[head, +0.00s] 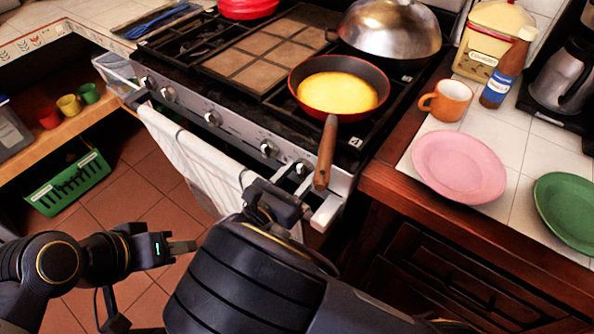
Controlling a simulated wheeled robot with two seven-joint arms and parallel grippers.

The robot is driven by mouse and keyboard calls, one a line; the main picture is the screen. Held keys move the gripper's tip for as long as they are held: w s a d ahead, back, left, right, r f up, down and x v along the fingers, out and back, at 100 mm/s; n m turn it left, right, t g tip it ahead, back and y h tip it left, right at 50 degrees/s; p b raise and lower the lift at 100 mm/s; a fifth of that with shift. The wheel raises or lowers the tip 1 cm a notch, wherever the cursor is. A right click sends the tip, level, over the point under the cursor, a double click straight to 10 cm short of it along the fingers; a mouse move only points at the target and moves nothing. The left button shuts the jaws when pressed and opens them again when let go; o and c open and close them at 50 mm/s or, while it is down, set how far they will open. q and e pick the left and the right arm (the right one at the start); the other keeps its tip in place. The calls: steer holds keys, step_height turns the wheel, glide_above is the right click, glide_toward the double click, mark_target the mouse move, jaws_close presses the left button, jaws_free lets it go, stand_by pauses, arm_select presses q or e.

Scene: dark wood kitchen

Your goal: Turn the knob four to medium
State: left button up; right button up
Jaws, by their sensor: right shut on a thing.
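The stove (225,128) has a row of round metal knobs along its front panel. Knobs show at the left end (168,93), the middle (212,118) and further right (268,149). The rightmost knob (302,168) is at my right gripper (292,182), which is shut on it; the fingertips and part of this knob are hard to make out. I cannot read any knob labels or settings. My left gripper (183,247) hangs over the floor, away from the stove, with nothing seen in it; its finger gap is not visible.
A pan (360,118) with yellow food sits on the stove, its wooden handle (326,155) jutting over the front near my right gripper. A white towel (190,155) hangs on the oven handle. An orange mug (447,100) and pink plate (458,166) stand on the right counter.

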steer(key=n+p, duration=0.8)
steer(key=p, duration=0.1)
steer(key=shift+r+p, duration=0.2)
steer(key=shift+p, duration=0.1)
steer(key=n+p, duration=0.3)
steer(key=n, duration=0.1)
steer(key=shift+f, duration=0.1)
steer(key=n+p, duration=0.1)
steer(key=n, duration=0.3)
steer(key=shift+f+n+p, duration=0.15)
steer(key=shift+n+p, duration=0.15)
steer(key=shift+p, duration=0.1)
steer(key=shift+a, duration=0.1)
steer(key=o, duration=1)
steer(key=shift+c, duration=0.2)
steer(key=shift+s, duration=0.1)
